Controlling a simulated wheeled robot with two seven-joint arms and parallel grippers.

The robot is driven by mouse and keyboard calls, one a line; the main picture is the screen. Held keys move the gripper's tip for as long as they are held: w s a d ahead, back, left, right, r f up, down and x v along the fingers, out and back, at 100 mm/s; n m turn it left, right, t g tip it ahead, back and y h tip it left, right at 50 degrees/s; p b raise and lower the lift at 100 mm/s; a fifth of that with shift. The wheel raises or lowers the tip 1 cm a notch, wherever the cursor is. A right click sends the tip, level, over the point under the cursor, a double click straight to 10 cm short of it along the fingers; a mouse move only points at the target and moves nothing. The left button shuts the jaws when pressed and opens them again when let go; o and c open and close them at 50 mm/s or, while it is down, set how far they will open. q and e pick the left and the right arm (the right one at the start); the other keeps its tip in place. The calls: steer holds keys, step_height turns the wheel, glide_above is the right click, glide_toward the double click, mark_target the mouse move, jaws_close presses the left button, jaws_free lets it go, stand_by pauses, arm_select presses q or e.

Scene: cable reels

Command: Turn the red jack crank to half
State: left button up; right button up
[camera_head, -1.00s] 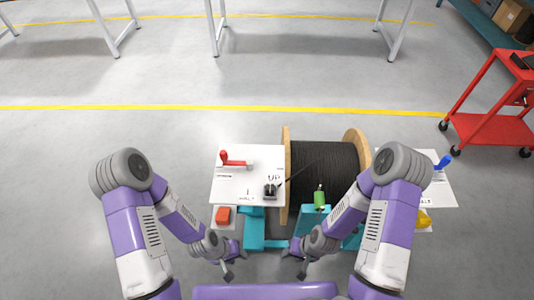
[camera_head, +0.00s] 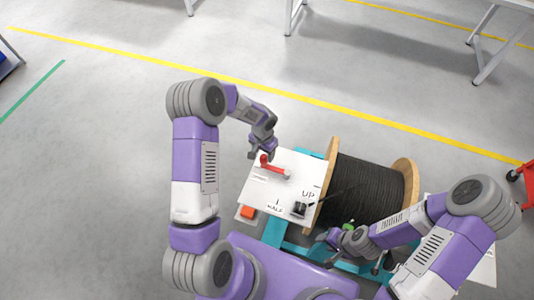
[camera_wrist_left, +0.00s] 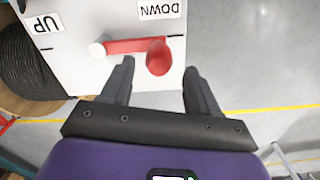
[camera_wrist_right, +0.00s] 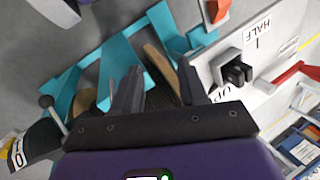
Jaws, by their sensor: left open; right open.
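The red jack crank (camera_head: 274,168) is on the white panel (camera_head: 260,194) left of the cable reel. In the left wrist view, the crank (camera_wrist_left: 127,46) runs from a pale hub to a red knob at the DOWN label. My left gripper (camera_wrist_left: 155,75) is open, with the knob just beyond and between its fingertips; in the head view this gripper (camera_head: 262,154) is at the knob. I cannot tell whether they touch. My right gripper (camera_head: 327,238) is open and empty in front of the reel; it also shows in the right wrist view (camera_wrist_right: 160,82).
The black cable reel (camera_head: 365,190) with wooden flanges stands right of the panel on a teal frame (camera_head: 275,232). A black switch (camera_head: 300,209) is on the panel near UP and HALF labels. Floor left is clear.

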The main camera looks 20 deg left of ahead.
mark_target(263, 162)
arm_select(q)
steer(key=f, duration=0.4)
steer(key=f+b, duration=0.1)
steer(key=f, duration=0.1)
steer(key=shift+s+f, duration=0.2)
steer(key=shift+s, duration=0.1)
jaws_close()
